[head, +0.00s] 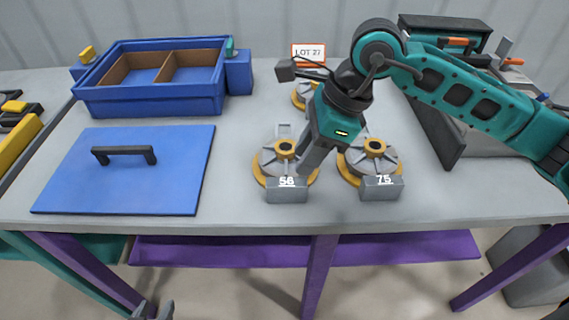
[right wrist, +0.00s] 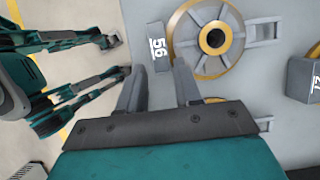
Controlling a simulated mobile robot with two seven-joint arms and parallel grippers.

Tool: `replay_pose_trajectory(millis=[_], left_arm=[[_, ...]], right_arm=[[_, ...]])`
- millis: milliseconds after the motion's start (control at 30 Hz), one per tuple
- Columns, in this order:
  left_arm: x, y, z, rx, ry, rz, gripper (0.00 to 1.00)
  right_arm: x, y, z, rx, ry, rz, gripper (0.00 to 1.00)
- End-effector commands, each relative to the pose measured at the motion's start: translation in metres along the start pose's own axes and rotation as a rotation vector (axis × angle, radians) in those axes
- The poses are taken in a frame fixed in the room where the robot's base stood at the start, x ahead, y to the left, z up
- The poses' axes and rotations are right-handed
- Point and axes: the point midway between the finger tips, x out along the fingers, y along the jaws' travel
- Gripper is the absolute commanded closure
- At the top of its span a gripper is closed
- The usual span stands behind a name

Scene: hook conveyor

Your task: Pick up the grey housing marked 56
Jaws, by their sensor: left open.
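The grey housing marked 56 (head: 287,188) sits on the table on a round yellow-rimmed base, its number block facing the front edge. In the right wrist view its block (right wrist: 157,47) and round body lie just beyond my fingers. My right gripper (head: 313,165) points down by the housing's right side and hides part of it. In the wrist view my right gripper (right wrist: 158,75) is open, with nothing between its fingers. My left gripper (head: 152,310) shows only its tips below the table's front edge; its open fingers show in the wrist view (right wrist: 117,57).
A similar housing marked 75 (head: 381,186) stands close on the right. A third (head: 303,94) stands behind, partly hidden by my right arm. A blue lid (head: 130,182) and blue divided box (head: 150,102) are on the left. A dark open case (head: 435,115) stands on the right.

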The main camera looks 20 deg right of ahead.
Motion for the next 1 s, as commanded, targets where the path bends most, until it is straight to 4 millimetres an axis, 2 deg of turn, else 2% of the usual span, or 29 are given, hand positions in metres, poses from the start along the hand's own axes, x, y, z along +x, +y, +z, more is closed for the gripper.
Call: replay_pose_trajectory(millis=[33, 267, 533, 833, 1000], left_arm=[[0.0, 0.0, 0.0, 0.0, -0.001, 0.0, 0.57], [-0.001, 0.0, -0.001, 0.0, -0.001, 0.001, 0.57], [-0.003, 0.001, -0.004, 0.0, 0.0, 0.001, 0.57], [-0.003, 0.001, -0.004, 0.0, 0.0, 0.001, 0.57], [-0.002, 0.0, -0.005, 0.0, 0.002, 0.001, 0.57]], right_arm=[[0.007, 0.0, 0.0, 0.0, 0.0, 0.003, 0.66], [0.024, 0.001, 0.001, 0.001, -0.001, 0.003, 0.66], [0.063, 0.002, 0.002, 0.001, -0.001, 0.003, 0.66], [0.069, 0.002, 0.002, 0.0, -0.002, 0.0, 0.66], [0.069, 0.002, 0.002, 0.0, -0.002, 0.001, 0.81]])
